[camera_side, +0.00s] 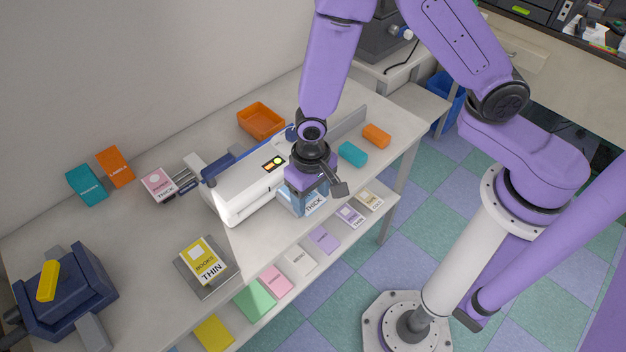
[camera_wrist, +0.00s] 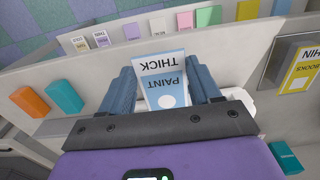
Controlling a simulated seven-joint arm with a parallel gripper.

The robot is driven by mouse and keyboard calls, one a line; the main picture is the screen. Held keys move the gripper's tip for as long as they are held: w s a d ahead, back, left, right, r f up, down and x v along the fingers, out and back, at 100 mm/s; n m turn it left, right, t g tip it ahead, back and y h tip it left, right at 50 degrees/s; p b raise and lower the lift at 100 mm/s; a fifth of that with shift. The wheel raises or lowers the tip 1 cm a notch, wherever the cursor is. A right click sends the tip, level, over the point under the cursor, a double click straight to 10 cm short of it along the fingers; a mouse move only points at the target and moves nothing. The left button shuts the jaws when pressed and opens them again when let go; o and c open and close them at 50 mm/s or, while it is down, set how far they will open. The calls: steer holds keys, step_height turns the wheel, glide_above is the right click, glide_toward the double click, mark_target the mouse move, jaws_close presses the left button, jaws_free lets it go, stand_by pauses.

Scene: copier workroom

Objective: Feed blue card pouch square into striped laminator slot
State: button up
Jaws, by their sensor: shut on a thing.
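The blue card pouch (camera_side: 315,203), marked PAINT THICK, is held in my gripper in front of the white machine's right part. In the wrist view the pouch (camera_wrist: 168,72) stands between my two fingers, and my gripper (camera_wrist: 165,88) is shut on it. In the side view my gripper (camera_side: 308,190) hides part of the pouch. The white machine (camera_side: 245,190), apparently the laminator, has a dark blue bar and a small coloured panel on top. Its white edge shows in the wrist view (camera_wrist: 240,97). I cannot make out its slot, or whether the pouch touches it.
A grey stand with a yellow THIN card (camera_side: 207,262) is front left of the machine. A navy device with a yellow handle (camera_side: 65,285) is far left. Teal (camera_side: 352,153) and orange (camera_side: 376,136) blocks lie right. An orange tray (camera_side: 261,121) is behind. Several cards lie on the lower shelf.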

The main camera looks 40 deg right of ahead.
mark_target(311, 202)
steer(key=shift+f, duration=0.65)
steer(key=shift+f, duration=1.3)
steer(key=shift+w, duration=0.1)
steer(key=shift+w+f, duration=0.1)
steer(key=shift+w, duration=1.05)
steer(key=shift+w, duration=0.2)
steer(key=shift+w, duration=0.55)
